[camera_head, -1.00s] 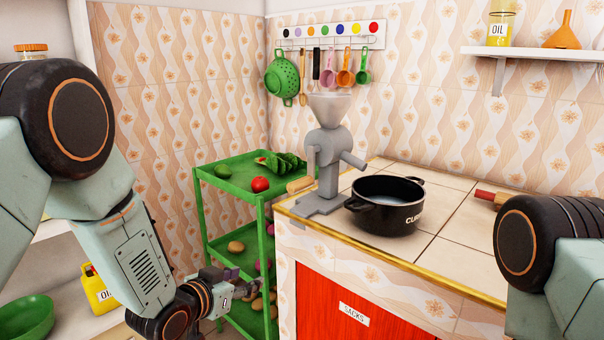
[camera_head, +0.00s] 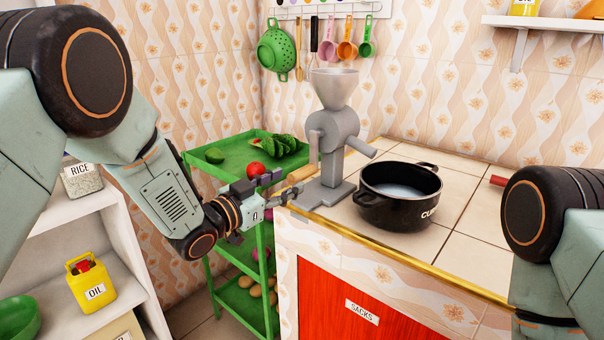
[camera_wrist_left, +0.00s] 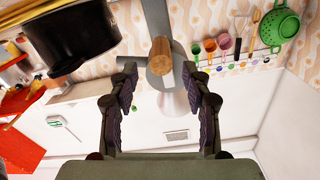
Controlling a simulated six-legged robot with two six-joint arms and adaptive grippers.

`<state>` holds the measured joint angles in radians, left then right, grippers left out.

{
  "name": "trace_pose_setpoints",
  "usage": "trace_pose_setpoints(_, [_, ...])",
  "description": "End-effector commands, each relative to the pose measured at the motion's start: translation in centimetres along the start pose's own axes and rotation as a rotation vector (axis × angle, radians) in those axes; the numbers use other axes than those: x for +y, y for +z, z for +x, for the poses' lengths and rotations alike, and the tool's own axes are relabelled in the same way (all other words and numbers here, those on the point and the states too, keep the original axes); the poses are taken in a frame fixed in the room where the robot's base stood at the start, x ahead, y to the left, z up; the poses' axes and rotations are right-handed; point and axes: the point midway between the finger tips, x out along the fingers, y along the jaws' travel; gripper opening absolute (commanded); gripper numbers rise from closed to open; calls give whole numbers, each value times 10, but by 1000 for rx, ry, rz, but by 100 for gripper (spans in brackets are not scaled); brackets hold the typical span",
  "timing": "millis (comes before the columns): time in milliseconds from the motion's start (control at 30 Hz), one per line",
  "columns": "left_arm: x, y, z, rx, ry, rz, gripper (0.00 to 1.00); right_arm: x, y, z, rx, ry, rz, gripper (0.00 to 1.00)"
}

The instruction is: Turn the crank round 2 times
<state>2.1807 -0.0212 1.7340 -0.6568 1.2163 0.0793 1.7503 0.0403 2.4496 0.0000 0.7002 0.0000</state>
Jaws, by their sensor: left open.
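A grey hand mill (camera_head: 332,130) with a funnel top stands upright at the left edge of the tiled counter. Its crank arm (camera_head: 315,146) hangs down on the left side, with a wooden handle (camera_head: 301,174) at its lower end. My left gripper (camera_head: 288,191) is open and empty, just left of and slightly below the handle. In the left wrist view the wooden handle (camera_wrist_left: 160,52) points toward the camera, just beyond the gap between the open fingertips (camera_wrist_left: 160,78). I cannot tell whether they touch it. My right gripper is out of view.
A black pot (camera_head: 398,198) with pale liquid stands right of the mill. A green shelf cart (camera_head: 228,165) with vegetables stands left of the counter, beside my left forearm. Utensils and a green colander (camera_head: 276,50) hang on the wall behind.

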Motion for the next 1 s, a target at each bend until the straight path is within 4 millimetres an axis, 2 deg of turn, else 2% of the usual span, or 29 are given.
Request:
trace_pose_setpoints(200, [3,1,36,1,3,1,48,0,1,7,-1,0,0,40])
trace_pose_setpoints(400, [2,1,57,-1,2,0,48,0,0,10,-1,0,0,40])
trace_pose_setpoints(800, [-1,1,64,0,1,-2,48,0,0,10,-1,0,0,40])
trace_pose_setpoints(1000, [-1,1,64,0,1,-1,31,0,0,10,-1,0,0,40])
